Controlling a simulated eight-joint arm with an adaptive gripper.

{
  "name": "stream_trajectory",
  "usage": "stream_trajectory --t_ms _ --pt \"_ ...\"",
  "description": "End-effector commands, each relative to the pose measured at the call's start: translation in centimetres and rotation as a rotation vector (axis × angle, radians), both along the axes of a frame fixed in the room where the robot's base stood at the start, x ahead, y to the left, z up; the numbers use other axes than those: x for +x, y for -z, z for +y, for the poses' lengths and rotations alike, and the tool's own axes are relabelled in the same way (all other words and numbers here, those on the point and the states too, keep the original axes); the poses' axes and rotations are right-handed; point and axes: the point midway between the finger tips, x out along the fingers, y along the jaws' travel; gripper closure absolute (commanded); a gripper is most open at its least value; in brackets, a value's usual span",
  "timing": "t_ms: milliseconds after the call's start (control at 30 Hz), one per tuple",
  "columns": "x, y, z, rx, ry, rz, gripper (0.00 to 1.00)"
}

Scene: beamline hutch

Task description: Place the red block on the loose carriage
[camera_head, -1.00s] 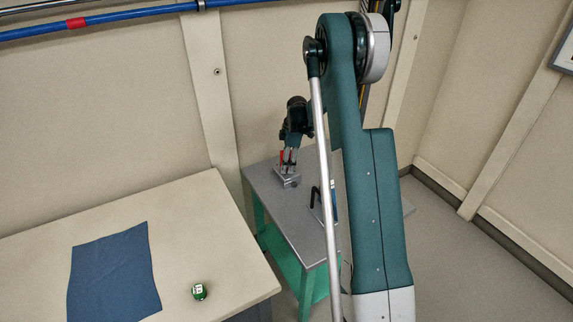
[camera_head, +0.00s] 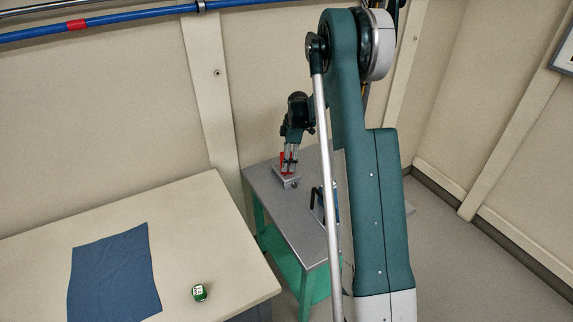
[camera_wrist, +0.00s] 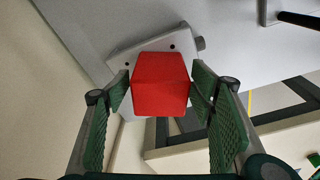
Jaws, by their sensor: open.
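The red block (camera_wrist: 160,82) sits on the light grey loose carriage (camera_wrist: 124,65) in the wrist view, between the two fingers of my gripper (camera_wrist: 162,86). The green finger pads stand on either side of the block; the left one is very close to it, and I cannot tell whether it touches. The jaws are open. In the head view the carriage (camera_head: 289,181) stands on the grey bench top, with my gripper (camera_head: 291,160) pointing down over it and the red block partly hidden by the fingers.
The grey bench (camera_head: 262,187) has green legs. A dark upright handle (camera_head: 335,203) stands on it to the right of the carriage, partly hidden by my arm.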

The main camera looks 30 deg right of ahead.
Motion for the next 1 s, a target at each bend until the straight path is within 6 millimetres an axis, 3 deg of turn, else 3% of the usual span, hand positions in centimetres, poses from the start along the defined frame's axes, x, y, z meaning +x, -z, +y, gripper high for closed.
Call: stream_trajectory --t_ms 500,700,1000 --pt "-0.5 -7.9 -1.1 0.0 0.0 0.0 0.45" --pt "-0.6 -9.2 -1.3 0.0 0.0 0.0 0.45" --pt "-0.6 -9.4 -1.3 0.0 0.0 0.0 0.45"
